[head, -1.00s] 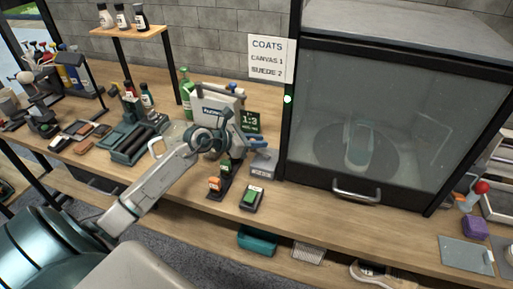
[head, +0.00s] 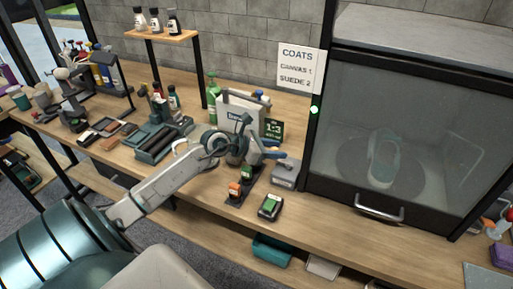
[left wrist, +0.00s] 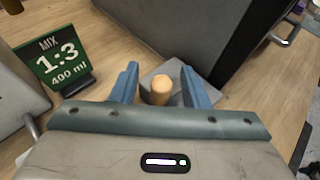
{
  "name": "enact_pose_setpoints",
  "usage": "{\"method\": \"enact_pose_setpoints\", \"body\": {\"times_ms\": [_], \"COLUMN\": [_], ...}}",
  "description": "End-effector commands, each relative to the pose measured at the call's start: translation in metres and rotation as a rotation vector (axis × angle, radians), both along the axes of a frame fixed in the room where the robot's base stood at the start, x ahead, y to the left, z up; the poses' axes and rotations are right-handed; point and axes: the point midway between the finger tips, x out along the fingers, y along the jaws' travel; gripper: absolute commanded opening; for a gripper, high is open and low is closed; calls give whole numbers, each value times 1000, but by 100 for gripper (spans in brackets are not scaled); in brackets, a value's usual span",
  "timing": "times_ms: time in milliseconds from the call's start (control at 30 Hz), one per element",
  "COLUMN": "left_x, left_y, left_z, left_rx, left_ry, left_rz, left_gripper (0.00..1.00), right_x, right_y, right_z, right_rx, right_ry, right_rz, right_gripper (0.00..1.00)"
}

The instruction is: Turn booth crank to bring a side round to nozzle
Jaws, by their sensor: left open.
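The spray booth (head: 410,130) stands at the right with its glass front down. A teal and pale sneaker (head: 382,158) shows dimly inside on a dark round turntable (head: 412,172). A grey block (head: 285,174) sits at the booth's left side. In the left wrist view, a tan rounded knob (left wrist: 161,88), apparently the crank's grip, stands above a grey surface. My left gripper (left wrist: 160,68) is open, its blue fingers on either side of the knob. I cannot tell whether they touch it. The nozzle cannot be made out. My right gripper is not in view.
A white container (head: 243,112) and a green 1:3 mix sign (head: 273,130) stand close to my left gripper. A small device with a green top (head: 270,206) lies near the bench's front edge. The booth's door handle (head: 380,208) sticks out in front.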

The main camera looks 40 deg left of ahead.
Motion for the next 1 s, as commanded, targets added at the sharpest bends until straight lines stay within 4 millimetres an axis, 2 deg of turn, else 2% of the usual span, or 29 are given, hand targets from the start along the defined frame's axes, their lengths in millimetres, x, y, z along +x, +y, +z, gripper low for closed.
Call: {"method": "enact_pose_setpoints", "body": {"times_ms": [100, 500, 1000], "left_x": [-13, -44, -68], "left_y": [8, 28, 42], "left_z": [3, 19, 32], "left_rx": [7, 7, 2], "left_ry": [3, 4, 3], "left_rz": [-2, -3, -5], "left_gripper": [41, 41, 41], "right_x": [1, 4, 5], "right_y": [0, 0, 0], "right_z": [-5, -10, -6], "right_rx": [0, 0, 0], "right_ry": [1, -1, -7], "right_rz": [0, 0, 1], "right_gripper": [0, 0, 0]}}
